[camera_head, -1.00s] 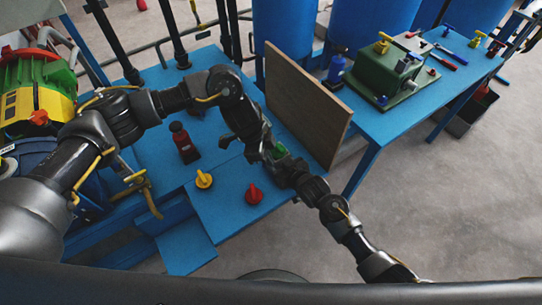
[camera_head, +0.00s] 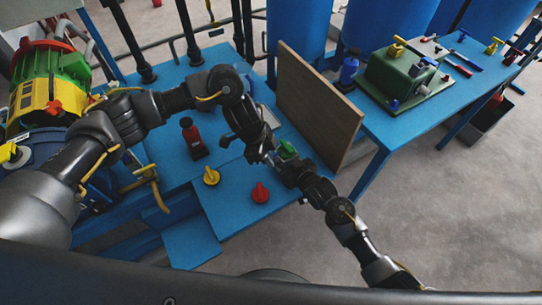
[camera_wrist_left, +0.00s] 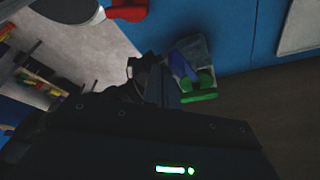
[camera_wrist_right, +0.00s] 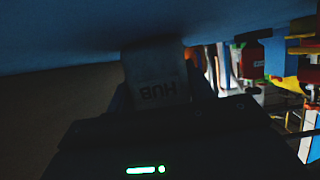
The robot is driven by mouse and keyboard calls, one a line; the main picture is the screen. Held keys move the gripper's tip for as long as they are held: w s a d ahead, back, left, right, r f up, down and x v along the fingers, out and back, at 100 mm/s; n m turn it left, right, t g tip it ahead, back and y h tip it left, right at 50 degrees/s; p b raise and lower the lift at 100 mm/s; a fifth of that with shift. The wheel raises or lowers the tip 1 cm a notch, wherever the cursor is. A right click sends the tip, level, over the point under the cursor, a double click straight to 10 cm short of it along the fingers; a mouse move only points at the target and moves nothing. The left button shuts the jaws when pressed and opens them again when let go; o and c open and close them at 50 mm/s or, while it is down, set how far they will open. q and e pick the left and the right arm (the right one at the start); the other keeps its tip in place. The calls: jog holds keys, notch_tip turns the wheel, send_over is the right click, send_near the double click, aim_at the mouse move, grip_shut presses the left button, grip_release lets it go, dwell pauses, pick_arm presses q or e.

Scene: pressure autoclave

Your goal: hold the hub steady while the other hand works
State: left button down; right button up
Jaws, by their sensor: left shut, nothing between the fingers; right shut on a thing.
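The hub is a grey block marked "HUB" in the right wrist view (camera_wrist_right: 157,85), upside down there. My right gripper (camera_head: 279,163) is shut on it. A green part (camera_head: 287,149) shows at the hub in the head view; most of the hub is hidden by the grippers. In the left wrist view the grey block (camera_wrist_left: 192,50) carries green parts and a blue piece. My left gripper (camera_head: 259,153) is shut and empty, close beside the hub on its left. I cannot tell whether it touches the hub.
A yellow knob (camera_head: 211,175) and a red knob (camera_head: 260,192) stand on the blue bench (camera_head: 230,206). An upright brown board (camera_head: 318,105) stands close behind the grippers. A green box (camera_head: 405,77) is on the right table.

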pick_arm(q)
jog(key=shift+s+a, duration=0.2)
jog(key=shift+a, duration=0.05)
jog(key=w+d+v, duration=0.1)
jog(key=w+v, duration=0.1)
jog(key=v, duration=0.7)
jog(key=shift+a+r, duration=0.2)
jog(key=shift+r, duration=0.3)
pick_arm(e)
jog(key=o, duration=1.3)
jog(key=shift+o, duration=0.2)
